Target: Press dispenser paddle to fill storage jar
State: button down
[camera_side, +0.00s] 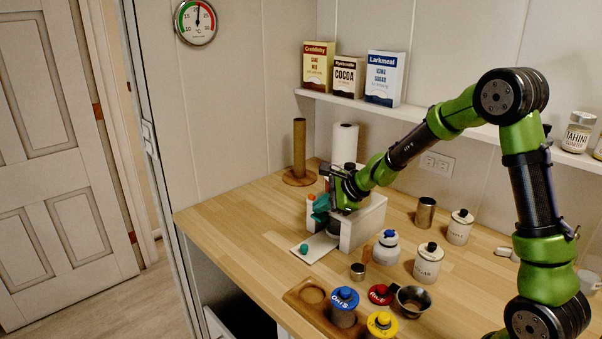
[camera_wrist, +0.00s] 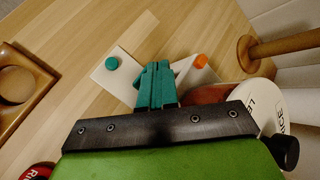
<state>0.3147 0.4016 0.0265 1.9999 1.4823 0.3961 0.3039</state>
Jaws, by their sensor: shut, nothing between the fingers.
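A white block-shaped unit (camera_side: 362,228), apparently the dispenser, stands on the wooden counter with a flat white plate extending in front. A teal knob (camera_side: 303,248) sits on that plate; it also shows in the wrist view (camera_wrist: 112,63). A small orange part (camera_wrist: 201,61), possibly the paddle, shows beside my fingers; I cannot tell whether they touch it. My gripper (camera_side: 319,206) is shut and empty, pointing down over the unit; its teal fingers (camera_wrist: 156,68) are together in the wrist view. A white round lettered lid (camera_wrist: 262,103) is partly hidden by my gripper. I cannot tell which jar is the storage jar.
White canisters (camera_side: 428,263), a metal cup (camera_side: 425,212) and a metal bowl (camera_side: 411,301) stand right of the unit. A paper-roll holder (camera_side: 299,152) stands behind. The left counter is clear.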

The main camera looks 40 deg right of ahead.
jog(key=shift+s+d+f, duration=0.15)
jog(key=shift+d+f, duration=0.05)
jog(key=shift+f, duration=0.4)
jog(key=shift+s+d+f, duration=0.15)
jog(key=shift+d+f, duration=0.05)
jog(key=shift+f, duration=0.35)
dwell(0.6)
jog(key=shift+s+d+r, duration=0.1)
jog(key=shift+s+r, duration=0.35)
jog(key=shift+s, duration=0.05)
jog(key=shift+w+a+r, duration=0.1)
jog(key=shift+a+r, duration=0.05)
jog(key=shift+r, duration=1.2)
jog(key=shift+w+a+r, duration=0.1)
jog(key=shift+r, duration=1.25)
